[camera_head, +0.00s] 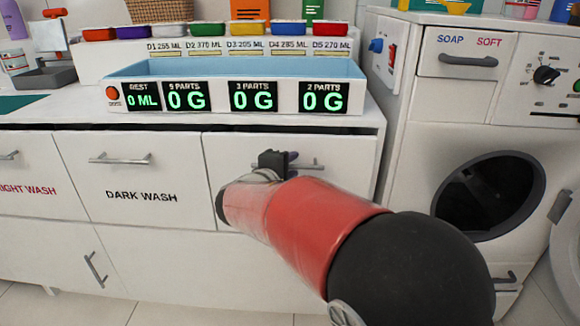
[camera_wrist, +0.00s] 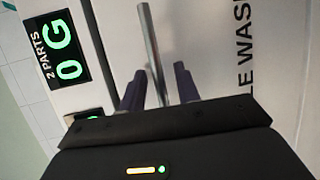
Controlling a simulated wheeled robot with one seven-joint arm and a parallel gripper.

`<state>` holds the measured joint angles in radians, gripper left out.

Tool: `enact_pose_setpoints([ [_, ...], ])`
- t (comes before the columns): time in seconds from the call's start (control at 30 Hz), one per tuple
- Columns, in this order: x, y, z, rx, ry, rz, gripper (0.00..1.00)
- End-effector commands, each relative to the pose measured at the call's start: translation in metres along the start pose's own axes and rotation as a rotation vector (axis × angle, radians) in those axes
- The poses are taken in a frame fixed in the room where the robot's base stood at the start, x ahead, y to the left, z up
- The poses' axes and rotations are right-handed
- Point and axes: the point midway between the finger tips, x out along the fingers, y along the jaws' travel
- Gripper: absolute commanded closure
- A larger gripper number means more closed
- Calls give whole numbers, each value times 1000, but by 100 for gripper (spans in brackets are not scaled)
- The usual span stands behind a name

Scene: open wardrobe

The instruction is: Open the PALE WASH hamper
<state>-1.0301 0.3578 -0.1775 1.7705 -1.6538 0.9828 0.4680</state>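The PALE WASH hamper is the white front (camera_head: 345,185) right of the DARK WASH hamper, flush with the cabinet. My arm covers its label in the head view; the wrist view shows part of the lettering, "LE WASH" (camera_wrist: 244,45). Its metal bar handle (camera_head: 308,167) runs between my fingers in the wrist view (camera_wrist: 149,35). My gripper (camera_head: 280,160) is at the left part of the handle. In the wrist view my gripper (camera_wrist: 160,78) is open, one finger on each side of the bar, with a gap visible on both sides.
The DARK WASH hamper (camera_head: 140,180) and another wash hamper (camera_head: 25,175) are to the left, both closed. A blue-lined tray with green displays (camera_head: 235,95) stands on the counter above. A washing machine (camera_head: 460,120) with a dark round opening stands to the right.

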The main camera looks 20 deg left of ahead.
Motion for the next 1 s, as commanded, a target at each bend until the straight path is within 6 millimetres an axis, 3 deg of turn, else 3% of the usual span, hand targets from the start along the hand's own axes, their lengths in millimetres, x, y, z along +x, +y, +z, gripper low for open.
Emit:
enact_pose_setpoints([
  [0.07, 0, 0, 0, 0, 0, 0, 70],
  [0.3, 0, 0, 0, 0, 0, -1, 100],
  [0.73, -5, -3, 2, -1, 1, -2, 100],
  [1.0, -42, -15, 16, 1, 4, -1, 100],
])
